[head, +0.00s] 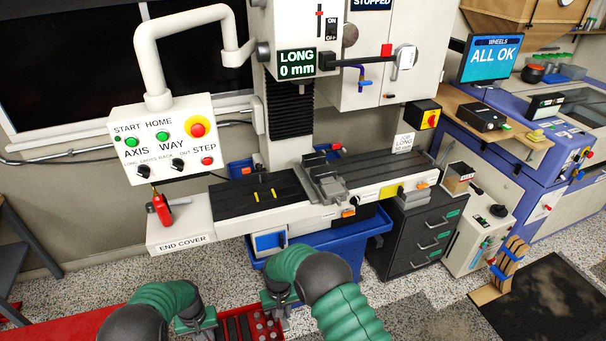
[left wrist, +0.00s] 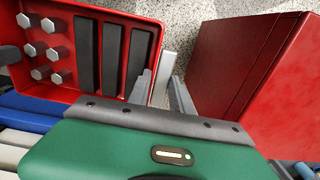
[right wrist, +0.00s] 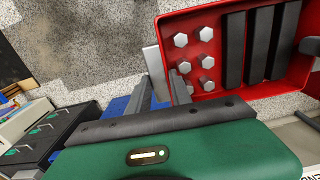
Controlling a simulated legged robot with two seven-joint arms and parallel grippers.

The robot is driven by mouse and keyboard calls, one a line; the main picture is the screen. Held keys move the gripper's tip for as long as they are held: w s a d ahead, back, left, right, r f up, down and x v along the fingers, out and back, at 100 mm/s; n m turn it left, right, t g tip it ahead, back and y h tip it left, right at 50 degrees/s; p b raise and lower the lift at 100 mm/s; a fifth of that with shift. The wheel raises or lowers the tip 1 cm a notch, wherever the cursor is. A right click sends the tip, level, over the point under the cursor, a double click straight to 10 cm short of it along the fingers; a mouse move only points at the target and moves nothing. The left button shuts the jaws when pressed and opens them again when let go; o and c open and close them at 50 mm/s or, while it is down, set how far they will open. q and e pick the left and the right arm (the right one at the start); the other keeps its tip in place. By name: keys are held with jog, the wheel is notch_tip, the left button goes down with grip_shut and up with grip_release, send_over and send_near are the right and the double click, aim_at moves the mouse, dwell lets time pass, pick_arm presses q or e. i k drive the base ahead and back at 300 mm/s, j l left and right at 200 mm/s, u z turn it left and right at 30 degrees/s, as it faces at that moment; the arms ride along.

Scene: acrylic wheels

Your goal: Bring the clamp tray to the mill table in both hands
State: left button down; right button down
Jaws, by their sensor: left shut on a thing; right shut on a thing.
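The clamp tray (head: 252,312) is red and is partly hidden behind my arms at the bottom of the head view. It holds black bars and several grey hex bolts, seen clearly in the left wrist view (left wrist: 112,8) and the right wrist view (right wrist: 236,92). My left gripper (head: 196,324) is shut on a grey grip piece at one end of the tray. My right gripper (head: 284,299) is shut on a like piece at the other end. The tray is off the mill table (head: 228,201), which stands ahead with dark slotted tops and a vise (head: 328,186) in its middle.
A red flat-topped unit (head: 50,325) lies at bottom left, close beside my left gripper in the left wrist view (left wrist: 250,70). A red bottle (head: 161,207) stands on the end cover. A dark drawer cabinet (head: 424,236) stands right of the mill. Yellow marks lie on the left tabletop.

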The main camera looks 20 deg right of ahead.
aim_at(376, 165)
jog(key=l, duration=0.8)
jog(key=i+l, duration=0.15)
jog(key=l, duration=0.6)
jog(key=i+l, duration=0.1)
jog(key=l, duration=0.45)
jog(key=i+l, duration=0.1)
jog(key=l, duration=0.4)
jog(key=i+l, duration=0.15)
jog(key=l, duration=0.4)
